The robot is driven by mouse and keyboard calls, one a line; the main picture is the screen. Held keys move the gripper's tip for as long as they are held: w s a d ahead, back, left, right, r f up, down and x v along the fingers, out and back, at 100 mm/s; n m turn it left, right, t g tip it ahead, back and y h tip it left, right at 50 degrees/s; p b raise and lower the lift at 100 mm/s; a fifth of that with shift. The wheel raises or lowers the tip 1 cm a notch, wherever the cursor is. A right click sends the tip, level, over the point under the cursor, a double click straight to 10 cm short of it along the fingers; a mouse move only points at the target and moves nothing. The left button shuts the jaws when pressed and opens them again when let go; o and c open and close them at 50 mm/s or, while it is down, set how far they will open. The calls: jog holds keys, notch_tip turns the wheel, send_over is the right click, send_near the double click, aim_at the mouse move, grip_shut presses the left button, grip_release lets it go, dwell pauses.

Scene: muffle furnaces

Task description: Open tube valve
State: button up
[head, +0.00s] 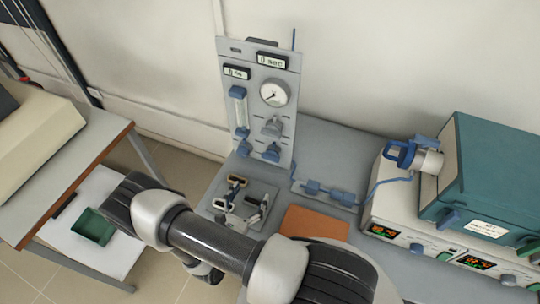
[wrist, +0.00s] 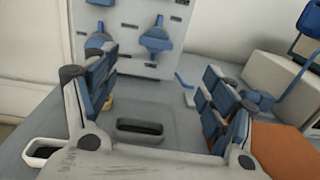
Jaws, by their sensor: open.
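A grey upright panel (head: 258,100) at the back carries several valves. Two blue valve handles sit low on it, a left one (head: 242,132) and a right one (head: 271,152). They also show ahead in the wrist view, left (wrist: 98,42) and right (wrist: 156,38). A grey valve (head: 271,127) sits above the right one. A blue tube with blue fittings (head: 343,197) runs along the bench to the right. My gripper (wrist: 160,80) is open and empty, with its fingers spread below and in front of the panel, apart from the valves. In the head view it is hard to separate from the fixture.
A grey fixture (wrist: 139,130) with a dark slot lies beneath my gripper. An orange-brown mat (head: 316,223) lies to its right. A teal furnace (head: 490,160) on a white base stands at the right. A side table (head: 100,170) stands left.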

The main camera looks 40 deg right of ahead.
aim_at(270, 160)
jog(key=shift+n+t, duration=0.4)
jog(key=x, duration=0.5)
jog(key=f+b+x, duration=0.1)
jog(key=x, duration=1.1)
jog(key=shift+d+f+b, duration=0.1)
jog(key=shift+f+b, duration=0.15)
jog(key=shift+b, duration=0.1)
jog(key=shift+c, duration=0.2)
jog(key=c, duration=1)
jog(key=shift+c, duration=0.2)
